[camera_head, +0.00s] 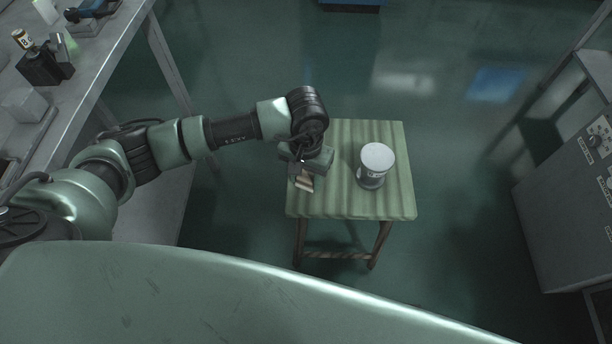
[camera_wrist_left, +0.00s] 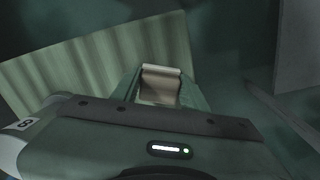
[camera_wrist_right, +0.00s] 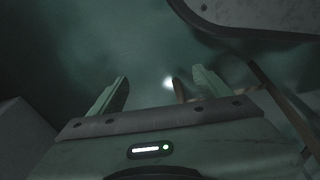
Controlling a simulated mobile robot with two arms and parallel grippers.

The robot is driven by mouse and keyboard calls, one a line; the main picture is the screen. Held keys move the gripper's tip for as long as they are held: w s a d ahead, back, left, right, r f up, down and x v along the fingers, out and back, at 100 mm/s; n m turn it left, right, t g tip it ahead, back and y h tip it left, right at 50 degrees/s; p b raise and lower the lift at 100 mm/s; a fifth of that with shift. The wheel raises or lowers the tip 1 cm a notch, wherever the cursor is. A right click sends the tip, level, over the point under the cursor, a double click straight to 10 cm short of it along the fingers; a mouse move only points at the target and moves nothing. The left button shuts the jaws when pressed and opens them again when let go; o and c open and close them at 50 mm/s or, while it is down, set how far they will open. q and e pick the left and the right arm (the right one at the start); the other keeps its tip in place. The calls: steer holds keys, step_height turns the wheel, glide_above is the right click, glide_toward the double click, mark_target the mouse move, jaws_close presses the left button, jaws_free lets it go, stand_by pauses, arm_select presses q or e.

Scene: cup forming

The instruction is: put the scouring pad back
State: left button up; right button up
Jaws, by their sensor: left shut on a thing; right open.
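A light brown scouring pad (camera_head: 304,183) shows at the tip of my left gripper (camera_head: 303,178) in the head view, over the left part of a small green striped table (camera_head: 340,206). In the left wrist view the pad (camera_wrist_left: 160,84) sits between the fingers of my left gripper (camera_wrist_left: 158,92), which is shut on it. I cannot tell whether the pad touches the table top. My right gripper (camera_wrist_right: 152,92) shows only in its own wrist view. Its fingers are apart with nothing between them, over dark floor.
A grey cylindrical container with a white top (camera_head: 377,160) stands on the table, right of the left gripper. A long grey bench (camera_head: 80,75) with several items runs along the left. A grey cabinet (camera_head: 565,200) with controls stands at the right. The floor between is clear.

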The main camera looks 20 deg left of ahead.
mark_target(306, 177)
arm_select(q)
steer(key=shift+f, duration=0.1)
steer(key=o, duration=1.3)
arm_select(e)
steer(key=shift+w+r, duration=0.65)
steer(key=shift+w, duration=0.05)
steer(key=shift+s+f, duration=0.1)
arm_select(q)
steer(key=shift+r, duration=0.45)
step_height(306, 177, up, 12)
steer(key=p, duration=0.1)
steer(key=shift+f, duration=0.25)
arm_select(e)
steer(key=s+f, duration=0.2)
steer(key=f, duration=0.1)
steer(key=shift+d+f, duration=0.15)
steer(key=shift+f, duration=0.05)
